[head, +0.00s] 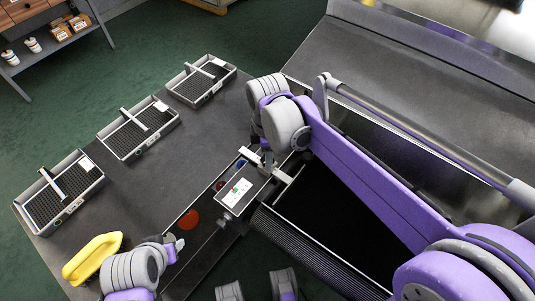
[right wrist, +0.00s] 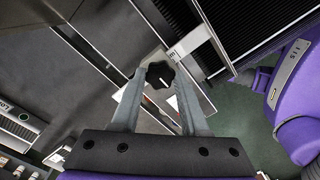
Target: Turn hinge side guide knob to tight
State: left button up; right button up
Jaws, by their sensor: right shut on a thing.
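The black lobed knob (right wrist: 160,75) with a white pointer line is in the middle of the right wrist view. My right gripper (right wrist: 161,84) has a finger on each side of it and is shut on it. In the head view my right gripper (head: 267,160) reaches down beside the metal bracket at the dryer's corner, and the knob is hidden there. My left gripper (head: 177,245) is low on the left, over the dark table and away from the knob. Its fingers are too small to tell whether they are open.
A panel with a white display (head: 237,191) sits beside the right gripper. A red disc (head: 188,219) is on the table's front part. A yellow handle-like object (head: 92,258) lies near my left arm. Several mesh trays (head: 137,131) stand on the table. The dark dryer opening (head: 340,215) is at right.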

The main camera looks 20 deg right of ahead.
grip_shut()
jog(key=shift+m, duration=0.3)
jog(key=m+p, duration=0.1)
jog(key=m, duration=0.2)
jog(key=shift+r+m, duration=0.1)
jog(key=shift+m, duration=0.2)
jog(key=m+p, duration=0.1)
jog(key=m, duration=0.3)
jog(key=shift+m, duration=0.3)
jog(key=m+p, duration=0.1)
jog(key=m, duration=0.3)
jog(key=shift+m, duration=0.3)
jog(key=shift+m+p, duration=0.4)
jog(key=shift+m, duration=1.8)
